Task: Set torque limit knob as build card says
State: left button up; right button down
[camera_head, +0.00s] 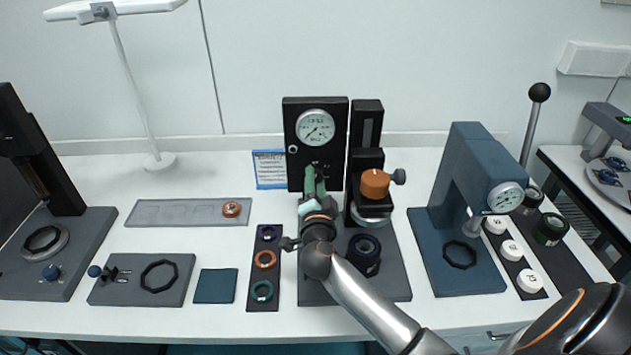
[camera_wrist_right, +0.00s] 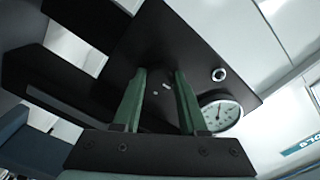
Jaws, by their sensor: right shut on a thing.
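My right gripper (camera_head: 314,184) reaches up to the front of the black gauge panel (camera_head: 298,111). In the right wrist view its green fingers (camera_wrist_right: 160,74) meet the panel face (camera_wrist_right: 160,35) with a gap between them. They are shut on the torque limit knob, which is dark and mostly hidden between the fingertips. The white dial gauge (camera_head: 315,126) sits above the fingers; its reading is too small to tell. The build card (camera_head: 270,169), blue and white, stands left of the panel; its text is not legible. My left gripper is not in view.
A black stand with an orange cap (camera_head: 375,184) is close right of the gripper. A blue press (camera_head: 470,160) stands further right. A dark tray of coloured rings (camera_head: 264,291) lies at the front left. The bench between card and grey tray (camera_head: 180,212) is clear.

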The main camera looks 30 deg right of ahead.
jog(key=shift+f, duration=0.1)
dwell(0.4)
jog(key=shift+c, duration=2.2)
grip_release()
jog(key=shift+a, duration=0.1)
jog(key=v, duration=1.2)
jog(key=shift+s+b, duration=0.3)
